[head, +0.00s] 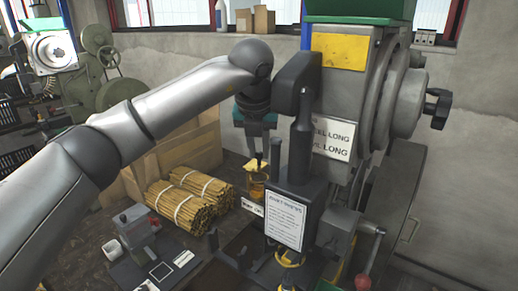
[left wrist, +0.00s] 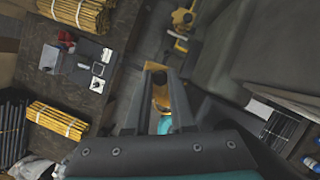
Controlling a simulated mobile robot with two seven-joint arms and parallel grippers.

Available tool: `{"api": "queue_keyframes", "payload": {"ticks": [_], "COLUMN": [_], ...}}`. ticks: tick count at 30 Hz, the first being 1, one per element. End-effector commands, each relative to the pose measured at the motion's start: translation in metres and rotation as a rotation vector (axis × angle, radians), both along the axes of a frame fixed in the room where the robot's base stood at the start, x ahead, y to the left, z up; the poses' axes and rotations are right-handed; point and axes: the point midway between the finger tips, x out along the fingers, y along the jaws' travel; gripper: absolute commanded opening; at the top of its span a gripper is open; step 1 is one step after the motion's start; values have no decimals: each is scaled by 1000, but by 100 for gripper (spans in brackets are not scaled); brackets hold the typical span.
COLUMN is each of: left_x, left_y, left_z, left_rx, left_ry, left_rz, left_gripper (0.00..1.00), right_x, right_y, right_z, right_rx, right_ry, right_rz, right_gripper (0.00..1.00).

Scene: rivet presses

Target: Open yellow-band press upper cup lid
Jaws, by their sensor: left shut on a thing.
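The press with the yellow panel (head: 340,52) stands at centre right in the head view. A small amber cup (head: 257,188) sits low on its left side, partly hidden by the press's dark front parts. My left gripper (head: 265,166) points down just above the cup, its fingers around the cup's top. In the left wrist view my left gripper (left wrist: 161,82) has an amber-yellow piece (left wrist: 162,98) between its fingers. The gripper is shut on the cup's lid, which is mostly hidden; I cannot tell whether the lid is raised. My right gripper is not in view.
Bundles of yellow rods (head: 180,205) lie on the table at the left, beside a small grey device (head: 135,227).

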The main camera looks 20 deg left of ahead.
Motion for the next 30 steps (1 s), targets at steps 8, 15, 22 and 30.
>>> {"api": "queue_keyframes", "payload": {"ticks": [8, 15, 22, 30], "left_x": [0, 0, -3, -25], "left_y": [0, 0, -1, -4], "left_z": [1, 0, 10, 64], "left_rx": [0, -1, -1, -1], "left_ry": [-1, 0, -3, -8], "left_rz": [-1, -1, -2, -3], "left_gripper": [44, 52, 52, 52], "right_x": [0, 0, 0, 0], "right_y": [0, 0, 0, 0], "right_z": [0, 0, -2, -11], "right_rx": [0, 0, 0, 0], "right_ry": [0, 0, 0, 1], "right_rz": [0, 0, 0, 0], "right_gripper": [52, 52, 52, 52]}}
